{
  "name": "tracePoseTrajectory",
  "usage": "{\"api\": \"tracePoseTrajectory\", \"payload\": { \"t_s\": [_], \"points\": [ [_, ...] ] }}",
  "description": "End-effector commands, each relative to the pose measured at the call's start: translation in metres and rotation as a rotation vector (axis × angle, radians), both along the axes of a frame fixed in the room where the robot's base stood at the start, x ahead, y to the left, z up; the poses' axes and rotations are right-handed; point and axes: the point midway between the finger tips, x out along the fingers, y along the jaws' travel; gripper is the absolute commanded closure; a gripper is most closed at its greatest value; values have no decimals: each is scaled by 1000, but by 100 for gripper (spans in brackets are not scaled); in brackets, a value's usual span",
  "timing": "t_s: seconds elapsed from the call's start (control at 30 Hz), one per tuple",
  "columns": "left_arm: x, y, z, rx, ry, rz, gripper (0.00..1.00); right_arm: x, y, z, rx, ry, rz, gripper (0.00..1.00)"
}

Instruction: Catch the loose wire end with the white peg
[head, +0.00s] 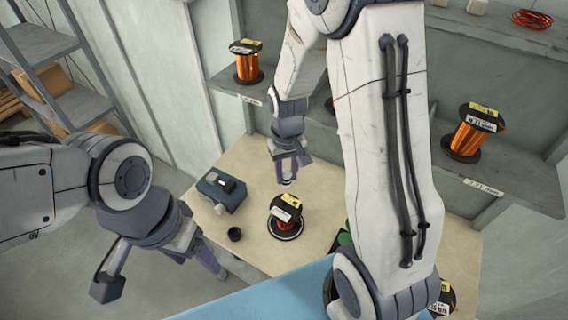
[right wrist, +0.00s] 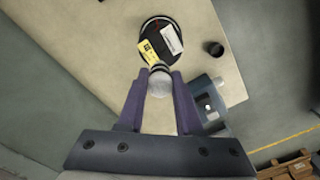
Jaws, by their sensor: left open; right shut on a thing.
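My right gripper (head: 288,170) points down above the wooden table, over or just behind a copper wire spool (head: 286,218). It is shut on the white peg (right wrist: 159,83), which sits between its purple fingers, with a dark ringed end toward the spool. The peg's pale tip also shows in the head view (head: 287,183). The spool has black flanges and yellow and white labels, and stands on a round base; its top shows in the right wrist view (right wrist: 160,42). My left gripper (head: 160,272) is open and empty at the lower left.
A blue-grey device (head: 222,191) and a small black cup (head: 234,234) stand left of the spool. Shelves behind hold more copper spools (head: 247,62) (head: 472,132) and a red wire coil (head: 532,19). A blue surface (head: 270,296) is in front. My right arm hides the table's right side.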

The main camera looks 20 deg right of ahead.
Motion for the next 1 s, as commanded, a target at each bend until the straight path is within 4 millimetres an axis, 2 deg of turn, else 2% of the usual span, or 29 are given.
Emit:
{"api": "tracePoseTrajectory", "payload": {
  "t_s": [0.53,0.7,1.0],
  "points": [
    [0,0,-63,0,0,0,34,0,0,-69,0,0,-2,100],
    [0,0,-69,0,0,-1,34,0,-1,-76,0,-1,-2,100],
    [0,0,-68,0,0,-1,34,0,-1,-75,0,-1,-2,100]
  ]
}}
